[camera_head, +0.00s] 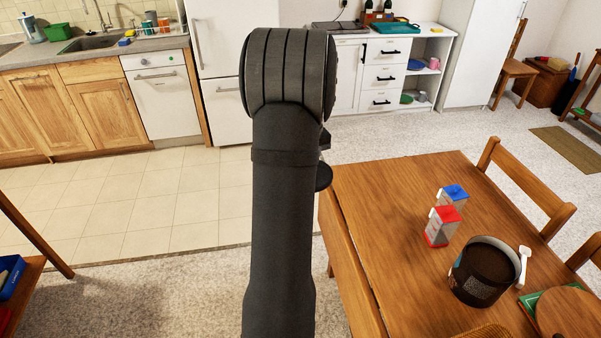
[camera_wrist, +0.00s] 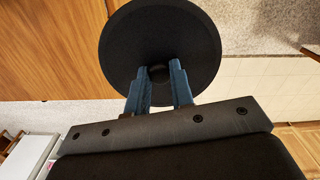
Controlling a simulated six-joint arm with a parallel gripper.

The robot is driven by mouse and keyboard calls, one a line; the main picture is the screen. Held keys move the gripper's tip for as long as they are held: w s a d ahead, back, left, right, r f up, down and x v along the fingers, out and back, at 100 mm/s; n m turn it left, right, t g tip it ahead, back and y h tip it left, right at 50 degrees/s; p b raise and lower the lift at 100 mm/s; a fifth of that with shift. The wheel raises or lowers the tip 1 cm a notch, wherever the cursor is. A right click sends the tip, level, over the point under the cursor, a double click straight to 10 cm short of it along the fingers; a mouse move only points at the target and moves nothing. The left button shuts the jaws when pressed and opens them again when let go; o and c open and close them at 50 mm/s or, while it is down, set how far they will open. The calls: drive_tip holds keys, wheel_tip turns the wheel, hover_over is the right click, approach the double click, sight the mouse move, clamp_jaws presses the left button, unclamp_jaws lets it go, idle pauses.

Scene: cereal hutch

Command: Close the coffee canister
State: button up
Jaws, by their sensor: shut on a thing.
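The coffee canister (camera_head: 479,284) stands upright on the wooden table in the head view. It is dark, with its top open and brown coffee showing inside. A white scoop (camera_head: 523,267) is at its right side. My gripper (camera_wrist: 158,76) is shut on the knob of a round black lid (camera_wrist: 160,30) in the wrist view. The lid also shows in the head view (camera_head: 323,178), partly hidden behind my arm. It is near the table's far left corner, well left of the canister and apart from it. The fingers are hidden in the head view.
Two small cartons, one red-topped (camera_head: 441,228) and one blue-topped (camera_head: 454,198), stand left of and behind the canister. A round wooden board (camera_head: 568,312) lies at the right on a green item. Chairs (camera_head: 528,185) stand along the table's right side. The table's left part (camera_head: 375,215) is clear.

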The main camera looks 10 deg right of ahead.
drive_tip(key=s+d+r+m, duration=0.1)
drive_tip(key=s+d, duration=0.6)
drive_tip(key=d, duration=0.4)
drive_tip(key=s+d+m, duration=0.1)
drive_tip(key=s+d, duration=0.7)
drive_tip(key=d, duration=0.3)
drive_tip(key=s+d+r, duration=0.1)
drive_tip(key=s+d, duration=0.6)
drive_tip(key=d, duration=0.4)
drive_tip(key=s+d+m, duration=0.1)
drive_tip(key=s+d, duration=0.6)
drive_tip(key=s, duration=0.6)
drive_tip(key=shift+s+d+f, duration=0.15)
drive_tip(key=shift+f, duration=2.4)
drive_tip(key=shift+f, duration=0.55)
drive_tip(key=o, duration=1.3)
drive_tip(key=shift+r, duration=0.1)
